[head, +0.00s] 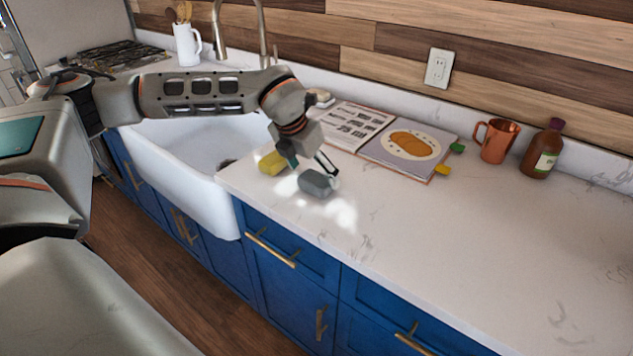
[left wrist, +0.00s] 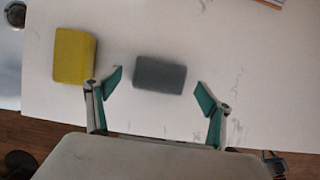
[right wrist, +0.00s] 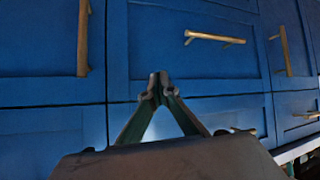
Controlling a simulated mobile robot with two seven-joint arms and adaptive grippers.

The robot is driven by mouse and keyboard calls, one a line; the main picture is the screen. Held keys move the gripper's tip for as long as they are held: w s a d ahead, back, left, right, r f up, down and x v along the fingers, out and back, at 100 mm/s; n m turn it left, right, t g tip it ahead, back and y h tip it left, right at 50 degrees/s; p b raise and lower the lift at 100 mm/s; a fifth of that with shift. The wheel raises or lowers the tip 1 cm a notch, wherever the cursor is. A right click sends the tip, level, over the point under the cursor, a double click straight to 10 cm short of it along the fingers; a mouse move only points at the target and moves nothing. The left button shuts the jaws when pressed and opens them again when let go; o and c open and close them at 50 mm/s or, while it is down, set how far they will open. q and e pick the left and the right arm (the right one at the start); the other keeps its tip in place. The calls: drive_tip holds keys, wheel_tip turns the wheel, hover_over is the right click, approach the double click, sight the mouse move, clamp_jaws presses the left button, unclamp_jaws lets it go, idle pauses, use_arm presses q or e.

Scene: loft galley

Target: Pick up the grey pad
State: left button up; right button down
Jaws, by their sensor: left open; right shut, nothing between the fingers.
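The grey pad (head: 317,184) is a small rounded block lying on the white counter near its front edge. In the left wrist view the grey pad (left wrist: 160,74) lies ahead of the fingertips, between their lines. My left gripper (head: 307,165) is open and empty above the counter, close to the pad; its fingers also show in the left wrist view (left wrist: 158,88). I cannot tell its exact height over the pad. My right gripper (right wrist: 159,82) is shut and empty in front of blue cabinet fronts; it does not show in the head view.
A yellow block (head: 271,163) lies just left of the pad, also in the left wrist view (left wrist: 75,55). An open book (head: 375,140) lies behind. A copper mug (head: 497,141) and brown bottle (head: 543,152) stand right. The white sink (head: 185,165) is left. The right counter is clear.

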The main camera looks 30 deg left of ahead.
sight(316, 177)
use_arm(q)
drive_tip(key=shift+x, duration=1.55)
drive_tip(key=shift+c, duration=0.5)
drive_tip(key=c, duration=1)
drive_tip(key=shift+r, duration=0.1)
wheel_tip(316, 177, up, 20)
drive_tip(key=o, duration=0.4)
drive_tip(key=c, duration=0.4)
